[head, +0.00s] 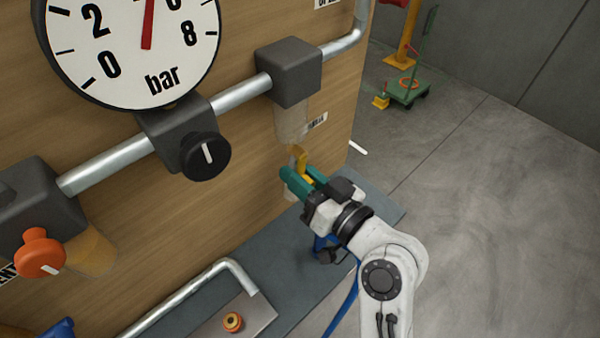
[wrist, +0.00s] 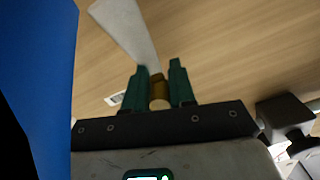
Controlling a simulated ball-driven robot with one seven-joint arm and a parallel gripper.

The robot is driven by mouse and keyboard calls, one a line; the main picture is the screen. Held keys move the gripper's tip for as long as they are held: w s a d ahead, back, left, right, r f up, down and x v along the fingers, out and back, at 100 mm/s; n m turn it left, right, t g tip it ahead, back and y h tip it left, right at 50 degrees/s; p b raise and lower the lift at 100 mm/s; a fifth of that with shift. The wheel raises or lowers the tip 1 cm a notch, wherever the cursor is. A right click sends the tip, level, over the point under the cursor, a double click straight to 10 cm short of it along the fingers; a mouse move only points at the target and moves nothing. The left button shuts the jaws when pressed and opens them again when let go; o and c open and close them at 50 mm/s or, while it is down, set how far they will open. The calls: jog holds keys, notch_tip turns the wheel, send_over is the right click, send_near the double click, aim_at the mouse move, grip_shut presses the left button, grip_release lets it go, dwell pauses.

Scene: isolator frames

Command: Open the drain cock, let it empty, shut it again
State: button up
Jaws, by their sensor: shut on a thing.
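The drain cock has a yellow lever (head: 301,158) under a cloudy bowl (head: 290,125), which hangs from a dark grey block on the pipe. My gripper (head: 296,172), with teal fingers, is shut on the yellow lever. In the wrist view a brownish-yellow piece (wrist: 158,90) sits between the fingertips (wrist: 159,72), and a pale tapered part (wrist: 125,30) rises beyond them. The fingers hide part of the cock, and I cannot tell whether liquid is running.
A wooden panel carries the pipe (head: 240,95), a round bar gauge (head: 130,75), a black knob (head: 206,156) and an orange knob (head: 40,255). A grey shelf (head: 375,208) with a bent metal rail (head: 190,288) lies below. Open concrete floor (head: 500,200) is at right.

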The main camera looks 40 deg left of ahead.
grip_shut()
jog(key=shift+w+f+b, duration=0.1)
jog(key=shift+f+b, duration=0.05)
jog(key=shift+b, duration=0.3)
jog(key=shift+w+n+b, duration=0.1)
jog(key=shift+n+b, duration=0.2)
jog(key=shift+b, duration=0.2)
jog(key=shift+w+d+n+b, duration=0.1)
jog(key=shift+w+n+b, duration=0.1)
jog(key=shift+n+b, duration=0.4)
jog(key=shift+r, duration=0.2)
jog(key=o, duration=0.6)
grip_release()
